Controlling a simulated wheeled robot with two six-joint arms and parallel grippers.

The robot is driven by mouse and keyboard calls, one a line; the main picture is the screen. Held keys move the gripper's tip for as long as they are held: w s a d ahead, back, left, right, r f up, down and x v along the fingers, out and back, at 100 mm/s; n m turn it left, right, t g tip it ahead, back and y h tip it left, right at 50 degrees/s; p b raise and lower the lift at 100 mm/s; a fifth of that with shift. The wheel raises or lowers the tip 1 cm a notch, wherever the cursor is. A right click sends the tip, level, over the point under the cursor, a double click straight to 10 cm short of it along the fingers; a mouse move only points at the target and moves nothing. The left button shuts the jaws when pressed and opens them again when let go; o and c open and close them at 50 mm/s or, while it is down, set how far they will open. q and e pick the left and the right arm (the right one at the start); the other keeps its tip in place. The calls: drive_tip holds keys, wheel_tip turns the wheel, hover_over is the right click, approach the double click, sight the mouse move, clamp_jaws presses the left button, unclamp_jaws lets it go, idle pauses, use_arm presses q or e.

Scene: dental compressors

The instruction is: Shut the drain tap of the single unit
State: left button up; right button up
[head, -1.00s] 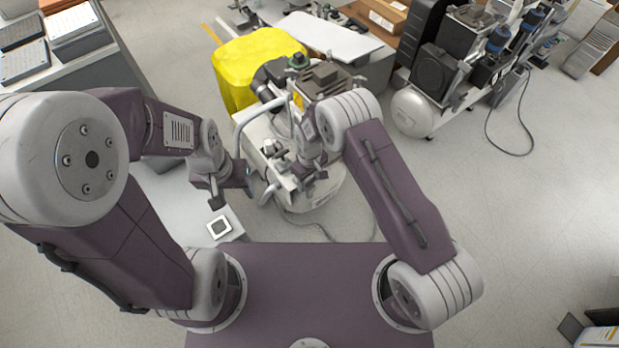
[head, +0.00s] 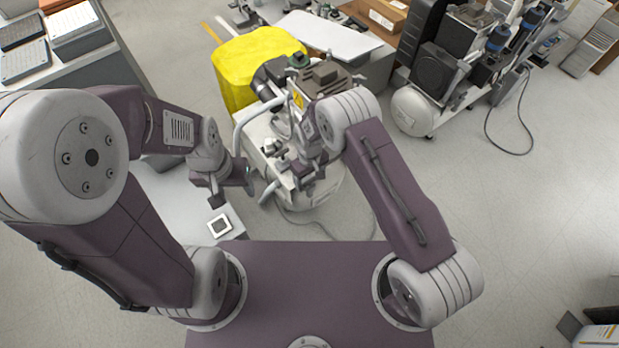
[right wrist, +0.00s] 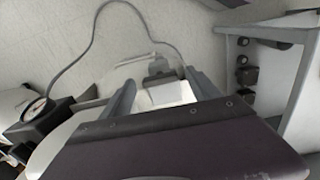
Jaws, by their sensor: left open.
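The single unit (head: 320,190) is a white compressor tank with a dark pump head (head: 326,79) and a pale tube handle, standing on the floor in front of me. My right gripper (head: 303,186) is over its near side, pointing down. In the right wrist view its two fingers (right wrist: 160,92) are apart, with a pale block and a small grey part showing between and beyond them. I cannot make out the drain tap for certain. My left gripper (head: 246,177) is open and empty, left of the tank and apart from it.
A yellow bin (head: 250,65) stands behind the unit. A larger compressor (head: 415,110) is at the back right. A bench (head: 185,205) lies under my left arm. A cable (head: 320,228) runs on the floor near the unit.

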sight(310, 180)
wheel_tip(310, 180, up, 9)
drive_tip(key=p, duration=0.2)
drive_tip(key=shift+p, duration=0.35)
